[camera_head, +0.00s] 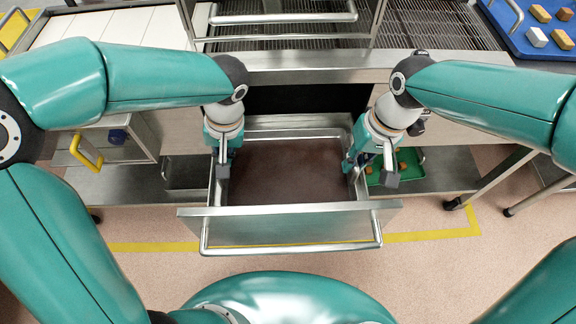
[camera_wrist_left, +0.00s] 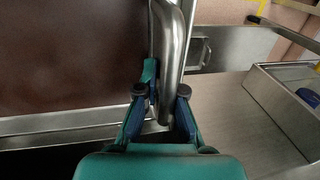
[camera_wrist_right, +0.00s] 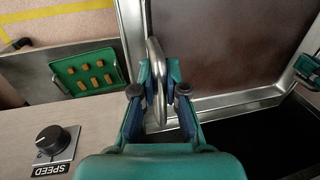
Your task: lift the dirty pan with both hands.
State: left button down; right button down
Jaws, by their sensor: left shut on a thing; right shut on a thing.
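The dirty pan (camera_head: 290,178) is a metal pan with a dark brown, stained bottom. It sits in the pulled-out drawer (camera_head: 290,222) below the line. My left gripper (camera_head: 222,165) is at the pan's left side. In the left wrist view its fingers (camera_wrist_left: 160,92) are shut on a bar handle (camera_wrist_left: 178,45) beside the brown bottom (camera_wrist_left: 70,55). My right gripper (camera_head: 358,162) is at the pan's right side. In the right wrist view its fingers (camera_wrist_right: 160,88) are shut on the other bar handle (camera_wrist_right: 154,60). The contact under the fingers is partly hidden.
The drawer's front bar handle (camera_head: 290,248) faces me. A green tray (camera_head: 400,178) with several small pieces is on the lower shelf at right. A blue tray (camera_head: 525,30) with blocks is at top right. A speed knob (camera_wrist_right: 52,138) is on the panel at right. A yellow handle (camera_head: 86,152) is at left.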

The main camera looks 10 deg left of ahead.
pick_arm(q)
jog(key=shift+r, duration=0.15)
pick_arm(e)
jog(key=shift+a+r, duration=0.1)
jog(key=shift+r, duration=0.15)
